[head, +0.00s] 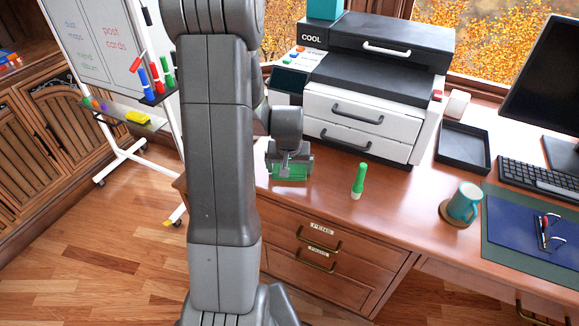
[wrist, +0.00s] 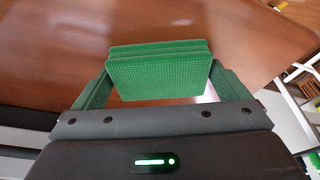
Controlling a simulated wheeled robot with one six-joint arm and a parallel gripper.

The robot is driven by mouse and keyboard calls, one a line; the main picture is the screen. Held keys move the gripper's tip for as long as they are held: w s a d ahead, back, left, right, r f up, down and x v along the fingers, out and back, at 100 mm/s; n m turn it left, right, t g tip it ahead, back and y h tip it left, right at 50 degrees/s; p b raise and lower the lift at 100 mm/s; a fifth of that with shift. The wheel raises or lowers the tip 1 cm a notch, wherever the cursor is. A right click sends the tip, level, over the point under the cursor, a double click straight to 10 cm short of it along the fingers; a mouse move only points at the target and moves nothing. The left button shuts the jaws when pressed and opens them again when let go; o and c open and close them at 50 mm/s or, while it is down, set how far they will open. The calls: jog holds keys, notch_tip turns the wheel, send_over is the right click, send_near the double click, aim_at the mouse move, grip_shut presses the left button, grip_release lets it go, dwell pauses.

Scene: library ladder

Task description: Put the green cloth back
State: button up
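The green cloth (wrist: 160,70) is a folded, layered pad with a fine grid texture. In the wrist view it spans the gap between the two fingers of my gripper (wrist: 160,82), with a finger against each side. In the head view the cloth (head: 290,172) shows as a green patch under my gripper (head: 289,168), at the left end of the wooden desk. I cannot tell whether the cloth touches the desk top. My arm hides part of the scene to its left.
A green marker-like object (head: 358,181) stands upright just right of my gripper. The printer (head: 365,105) stands behind. A teal mug (head: 464,203), a black tray (head: 462,148) and a keyboard (head: 540,180) lie farther right. A whiteboard stand (head: 115,120) is left of the desk.

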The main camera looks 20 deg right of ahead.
jog(key=shift+r, duration=0.5)
jog(key=p+v, duration=0.1)
jog(key=v, duration=1)
jog(key=shift+r, duration=0.15)
jog(key=shift+a, duration=0.1)
jog(key=b+x, duration=0.1)
jog(key=x, duration=1.1)
jog(key=shift+s+f, duration=0.1)
jog(key=shift+f, duration=0.15)
jog(key=shift+r, duration=0.25)
